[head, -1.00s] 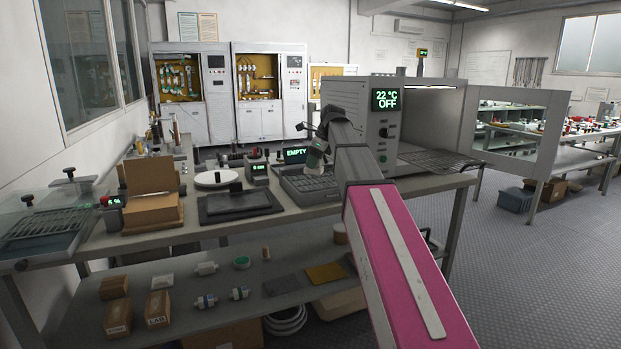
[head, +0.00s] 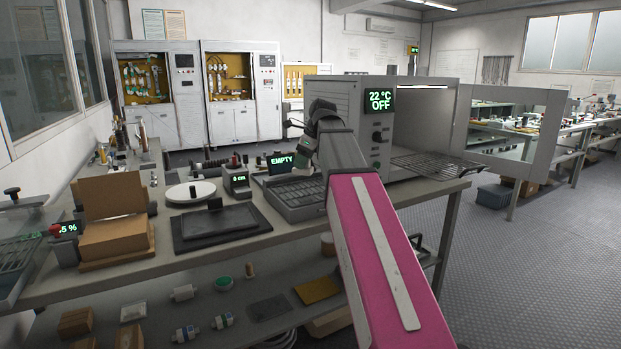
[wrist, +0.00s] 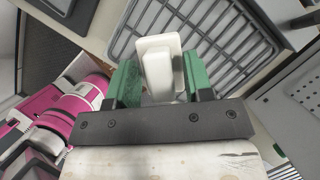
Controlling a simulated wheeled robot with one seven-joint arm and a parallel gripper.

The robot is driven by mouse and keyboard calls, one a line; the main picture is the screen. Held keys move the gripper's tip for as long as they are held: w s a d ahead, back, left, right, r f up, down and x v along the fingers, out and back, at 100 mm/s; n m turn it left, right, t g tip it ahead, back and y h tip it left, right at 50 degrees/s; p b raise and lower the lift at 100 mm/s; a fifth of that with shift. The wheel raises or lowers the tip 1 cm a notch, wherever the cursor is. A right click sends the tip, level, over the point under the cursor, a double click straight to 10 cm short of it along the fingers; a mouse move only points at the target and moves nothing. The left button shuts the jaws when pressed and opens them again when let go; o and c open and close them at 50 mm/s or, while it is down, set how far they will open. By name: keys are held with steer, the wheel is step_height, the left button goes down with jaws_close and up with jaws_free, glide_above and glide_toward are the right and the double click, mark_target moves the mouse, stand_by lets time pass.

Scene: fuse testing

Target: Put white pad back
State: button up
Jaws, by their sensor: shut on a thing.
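My gripper (wrist: 160,82) has green fingers, shut on a small white pad (wrist: 157,60) with rounded corners in the wrist view. The pad sits between both fingers, above a dark slotted rack (wrist: 215,40). In the head view my gripper (head: 302,160) hangs over the rear of a dark gridded tray (head: 293,197) on the bench, and my pink arm (head: 375,255) covers part of the bench. The pad cannot be made out in the head view.
A white round plate (head: 190,192), a black flat plate with a knob (head: 222,228) and an open cardboard box (head: 115,235) stand left of the tray. An oven (head: 350,115) reading "22 °C OFF" has its door (head: 510,128) open. An "EMPTY" display (head: 283,162) stands behind the tray.

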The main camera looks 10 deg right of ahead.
steer(key=w+d+f, duration=0.3)
steer(key=shift+w+d, duration=0.15)
steer(key=shift+w, duration=0.05)
steer(key=shift+f, duration=1.95)
steer(key=o, duration=0.8)
steer(key=shift+f, duration=0.1)
steer(key=shift+o, duration=0.2)
steer(key=v, duration=1.2)
